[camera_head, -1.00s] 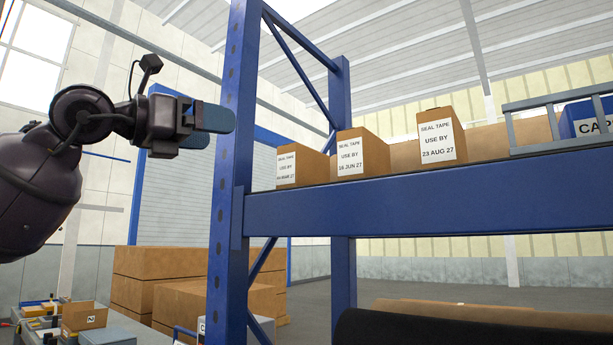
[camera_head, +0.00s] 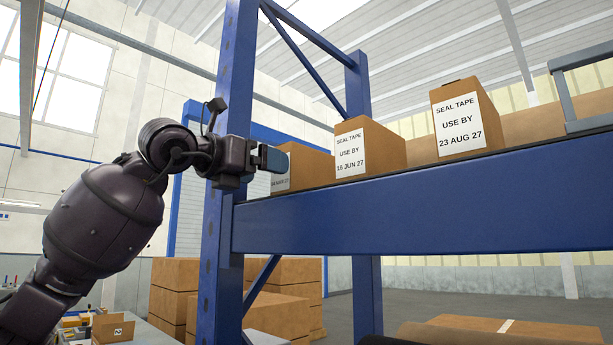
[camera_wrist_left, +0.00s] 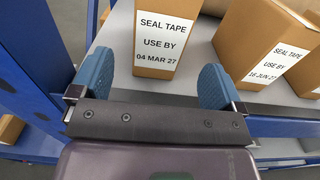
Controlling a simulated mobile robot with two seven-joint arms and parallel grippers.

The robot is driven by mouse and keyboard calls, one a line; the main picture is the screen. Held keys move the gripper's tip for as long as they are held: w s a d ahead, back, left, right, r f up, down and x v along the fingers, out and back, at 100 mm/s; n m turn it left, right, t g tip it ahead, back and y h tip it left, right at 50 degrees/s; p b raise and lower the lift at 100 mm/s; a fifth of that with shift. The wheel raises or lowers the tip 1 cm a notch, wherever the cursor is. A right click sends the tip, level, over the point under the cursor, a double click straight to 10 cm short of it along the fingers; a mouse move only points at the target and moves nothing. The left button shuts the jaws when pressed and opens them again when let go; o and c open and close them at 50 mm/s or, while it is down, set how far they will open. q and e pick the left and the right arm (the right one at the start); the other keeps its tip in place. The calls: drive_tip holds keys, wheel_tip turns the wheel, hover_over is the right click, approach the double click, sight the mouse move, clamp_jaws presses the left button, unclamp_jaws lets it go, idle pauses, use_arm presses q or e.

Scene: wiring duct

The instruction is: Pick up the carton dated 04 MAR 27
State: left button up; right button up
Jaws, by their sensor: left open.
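The carton dated 04 MAR 27 (camera_wrist_left: 165,40) stands upright on the shelf, its white SEAL TAPE label facing me. In the head view this carton (camera_head: 311,168) is the leftmost on the shelf, its label mostly hidden behind my gripper. My left gripper (camera_head: 272,158) is open and empty in front of it, by the blue upright. In the left wrist view the blue fingers of my left gripper (camera_wrist_left: 155,72) appear on either side of the carton's lower part. I cannot tell how far they reach along its sides. My right gripper is not in view.
A carton dated 16 JUN 27 (camera_head: 372,150) stands close to the right, then one dated 23 AUG 27 (camera_head: 464,118). The blue shelf beam (camera_head: 430,205) runs below them, and a blue upright (camera_head: 225,170) rises at the left. Brown boxes (camera_head: 175,290) are stacked below.

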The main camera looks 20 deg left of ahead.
sight(306, 179)
use_arm(q)
drive_tip(key=shift+w+d, duration=0.2)
drive_tip(key=shift+w, duration=0.3)
drive_tip(key=shift+w+d+p, duration=0.15)
drive_tip(key=shift+w+p, duration=0.15)
drive_tip(key=shift+w, duration=0.15)
drive_tip(key=p+x, duration=0.1)
drive_tip(key=x, duration=0.3)
drive_tip(key=shift+c, duration=0.6)
drive_tip(key=c, duration=1)
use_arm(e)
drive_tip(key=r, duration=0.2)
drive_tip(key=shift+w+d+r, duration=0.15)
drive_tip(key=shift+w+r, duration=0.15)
